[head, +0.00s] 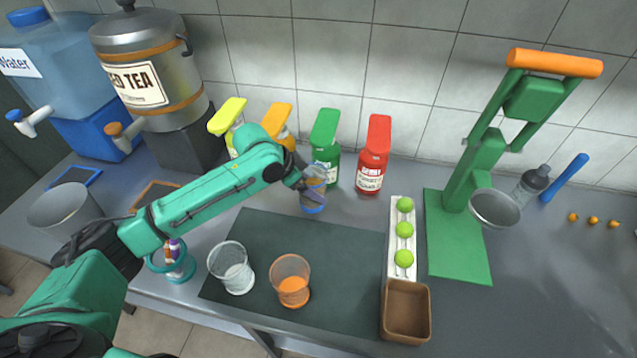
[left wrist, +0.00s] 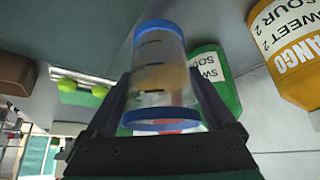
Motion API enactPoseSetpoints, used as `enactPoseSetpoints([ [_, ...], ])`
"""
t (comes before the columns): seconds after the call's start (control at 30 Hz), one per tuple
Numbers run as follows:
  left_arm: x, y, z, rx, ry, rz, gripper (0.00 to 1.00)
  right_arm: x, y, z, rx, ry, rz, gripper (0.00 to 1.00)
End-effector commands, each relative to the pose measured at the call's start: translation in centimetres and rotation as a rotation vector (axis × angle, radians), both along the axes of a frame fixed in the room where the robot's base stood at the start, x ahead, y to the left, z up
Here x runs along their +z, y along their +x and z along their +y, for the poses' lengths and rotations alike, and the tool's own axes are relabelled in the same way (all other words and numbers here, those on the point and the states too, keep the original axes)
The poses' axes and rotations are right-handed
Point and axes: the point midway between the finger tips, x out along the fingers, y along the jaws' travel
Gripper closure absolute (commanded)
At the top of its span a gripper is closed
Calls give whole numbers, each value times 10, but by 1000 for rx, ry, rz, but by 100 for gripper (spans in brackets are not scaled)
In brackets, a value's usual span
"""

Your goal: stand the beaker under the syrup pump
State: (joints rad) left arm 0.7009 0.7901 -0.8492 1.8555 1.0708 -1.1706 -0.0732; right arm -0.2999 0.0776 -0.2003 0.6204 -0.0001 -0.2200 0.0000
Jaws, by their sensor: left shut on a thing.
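The beaker (head: 314,204), clear with blue rims and dark marks, is held by my left gripper (head: 308,186). In the left wrist view the beaker (left wrist: 160,75) sits between the two fingers. In the head view it is just in front of the green syrup pump (head: 325,145), low near the counter. I cannot tell whether it touches the counter. The red syrup pump (head: 374,155) stands to the right, the orange one (head: 278,122) and yellow one (head: 229,122) to the left, partly behind my arm. The green bottle (left wrist: 213,80) also shows behind the beaker. My right gripper is out of view.
A dark mat (head: 340,245) holds a clear glass (head: 231,268) and an orange-filled glass (head: 291,281). A white tray with limes (head: 392,215), a brown box (head: 406,312) and a green press (head: 460,245) stand to the right. The tea dispenser (head: 150,70) is at left.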

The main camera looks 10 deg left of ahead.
Motion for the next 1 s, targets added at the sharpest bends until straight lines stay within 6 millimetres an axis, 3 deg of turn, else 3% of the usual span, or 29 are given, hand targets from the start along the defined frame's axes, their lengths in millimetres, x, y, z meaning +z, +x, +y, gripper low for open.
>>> enactPoseSetpoints([
  [0.1,3,23,-8,1,-2,-2,85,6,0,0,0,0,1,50],
  [0.2,1,31,-12,0,-1,-1,85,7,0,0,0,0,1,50],
  [0.5,-34,33,-12,1,0,0,85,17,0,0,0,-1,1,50],
  [0.77,-38,33,-12,1,-1,-1,85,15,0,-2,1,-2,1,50],
  [0.8,-38,33,-11,2,1,1,0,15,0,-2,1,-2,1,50],
  [1.0,-37,33,-11,2,0,1,0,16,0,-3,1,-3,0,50],
])
